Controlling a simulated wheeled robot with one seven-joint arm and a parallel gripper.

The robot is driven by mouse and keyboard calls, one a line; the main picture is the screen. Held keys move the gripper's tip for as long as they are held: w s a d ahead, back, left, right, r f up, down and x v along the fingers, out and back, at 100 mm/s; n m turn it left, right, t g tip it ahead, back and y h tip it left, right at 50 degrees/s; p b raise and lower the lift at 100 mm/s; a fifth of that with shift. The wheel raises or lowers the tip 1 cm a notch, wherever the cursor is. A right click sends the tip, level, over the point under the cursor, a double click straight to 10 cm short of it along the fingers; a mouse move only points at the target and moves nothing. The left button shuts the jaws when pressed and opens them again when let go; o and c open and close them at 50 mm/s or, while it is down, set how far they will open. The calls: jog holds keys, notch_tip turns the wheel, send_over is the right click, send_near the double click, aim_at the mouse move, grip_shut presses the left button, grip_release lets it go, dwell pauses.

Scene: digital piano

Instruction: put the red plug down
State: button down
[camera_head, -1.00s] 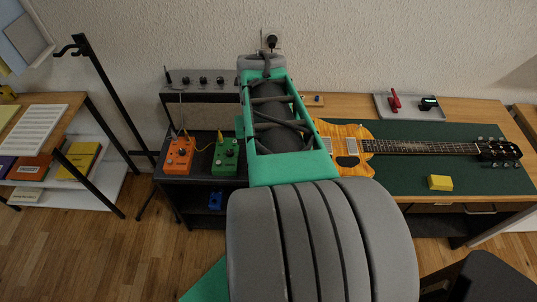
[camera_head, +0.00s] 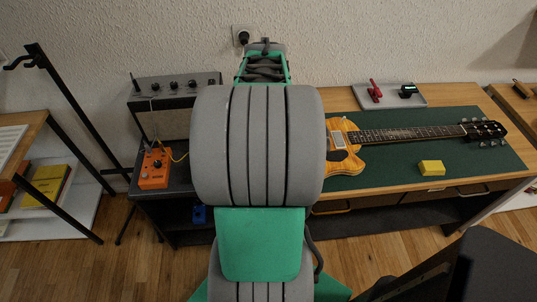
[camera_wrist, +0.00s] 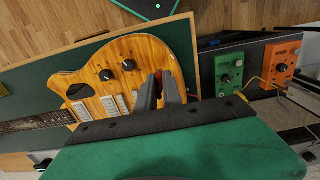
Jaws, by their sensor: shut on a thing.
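My gripper (camera_wrist: 160,92) shows in the wrist view with its two dark fingers close together, above the edge of the orange guitar's body. A thin reddish sliver (camera_wrist: 160,80) shows between the fingers and fits the red plug; most of it is hidden by the fingers. In the head view my own arm hides the gripper and whatever it holds.
The guitar (camera_head: 343,158) lies on the green mat (camera_head: 385,178) beside a yellow block (camera_head: 431,168). A grey tray (camera_head: 392,101) holds a red item (camera_head: 375,92). An orange pedal (camera_head: 155,168) and green pedal (camera_wrist: 229,72) stand left of the desk, before an amplifier (camera_head: 165,117).

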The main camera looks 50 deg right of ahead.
jog(key=f+b, duration=0.1)
jog(key=f, duration=0.1)
jog(key=d+f+b, duration=0.1)
jog(key=f, duration=0.1)
jog(key=w+d+f+b, duration=0.1)
jog(key=f+b, duration=0.1)
jog(key=shift+r, duration=0.1)
jog(key=c, duration=1.5)
grip_release()
jog(key=shift+r, duration=0.15)
notch_tip(320, 180, up, 12)
jog(key=p, duration=0.1)
jog(key=w+a+f+n+t, duration=0.15)
jog(key=w+a, duration=0.25)
jog(key=a, duration=0.4)
jog(key=w+a+f+n+g, duration=0.1)
jog(key=w+a+f+n, duration=0.2)
jog(key=a, duration=0.5)
jog(key=a+f+n, duration=0.1)
jog(key=a, duration=0.4)
jog(key=s+a+f+n+t, duration=0.1)
jog(key=a+n, duration=0.1)
jog(key=a, duration=0.3)
jog(key=a+f+n+t, duration=0.1)
jog(key=a+f+n, duration=0.1)
jog(key=a, duration=0.3)
jog(key=shift+s+a, duration=0.15)
jog(key=shift+a, duration=0.25)
